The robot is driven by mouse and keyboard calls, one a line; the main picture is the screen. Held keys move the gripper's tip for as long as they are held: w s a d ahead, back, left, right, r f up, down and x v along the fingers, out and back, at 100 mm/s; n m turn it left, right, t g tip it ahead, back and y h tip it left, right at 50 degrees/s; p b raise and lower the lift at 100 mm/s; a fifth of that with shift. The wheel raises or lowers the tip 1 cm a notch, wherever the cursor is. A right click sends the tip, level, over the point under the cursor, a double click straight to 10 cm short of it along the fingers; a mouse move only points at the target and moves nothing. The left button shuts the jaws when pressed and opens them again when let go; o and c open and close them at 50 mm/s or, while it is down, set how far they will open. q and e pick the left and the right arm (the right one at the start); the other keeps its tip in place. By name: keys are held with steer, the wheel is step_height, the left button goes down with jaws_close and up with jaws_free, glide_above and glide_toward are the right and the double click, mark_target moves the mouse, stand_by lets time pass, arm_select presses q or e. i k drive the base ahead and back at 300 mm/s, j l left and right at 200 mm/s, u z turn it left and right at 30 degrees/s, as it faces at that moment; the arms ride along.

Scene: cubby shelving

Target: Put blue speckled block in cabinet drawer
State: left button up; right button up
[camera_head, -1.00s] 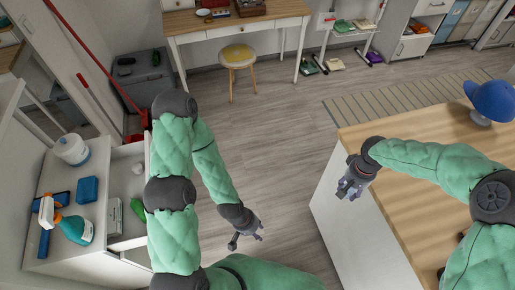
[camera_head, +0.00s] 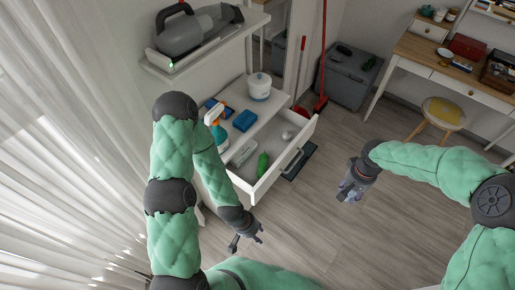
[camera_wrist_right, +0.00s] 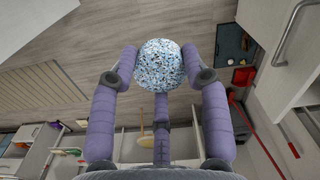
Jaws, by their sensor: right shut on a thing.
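The blue speckled block (camera_wrist_right: 160,65) is rounded, with white, blue and dark specks. It sits between the purple fingers of my right gripper (camera_wrist_right: 160,80) in the right wrist view. In the head view my right gripper (camera_head: 348,190) is over the floor, right of the cabinet, and the block is hard to make out there. The cabinet drawer (camera_head: 303,143) is pulled open and holds a green item (camera_head: 262,164) and pale items. My left gripper (camera_head: 247,238) is empty with its fingers spread, in front of the drawer, nearer to me.
On the cabinet top (camera_head: 265,113) stand a white tub (camera_head: 259,86), a blue box (camera_head: 245,120) and a spray bottle (camera_head: 217,132). A shelf above holds a grey vacuum (camera_head: 190,35). A desk (camera_head: 440,70) and stool (camera_head: 443,113) stand far right.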

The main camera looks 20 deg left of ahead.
mark_target(275, 149)
steer(key=i+l+u, duration=0.1)
steer(key=u, duration=0.85)
steer(key=i+l+u, duration=0.1)
steer(key=u, duration=0.35)
steer(key=l+u, duration=0.25)
steer(key=u, duration=0.25)
steer(key=l+u, duration=0.45)
steer(key=k+l+u, duration=0.1)
steer(key=l+u, duration=0.35)
steer(key=k+l+u, duration=0.15)
steer(key=l+u, duration=0.3)
steer(key=k+l, duration=0.25)
steer(key=l, duration=0.15)
steer(key=k+l+u, duration=0.1)
steer(key=k+l, duration=0.15)
steer(key=l, duration=0.2)
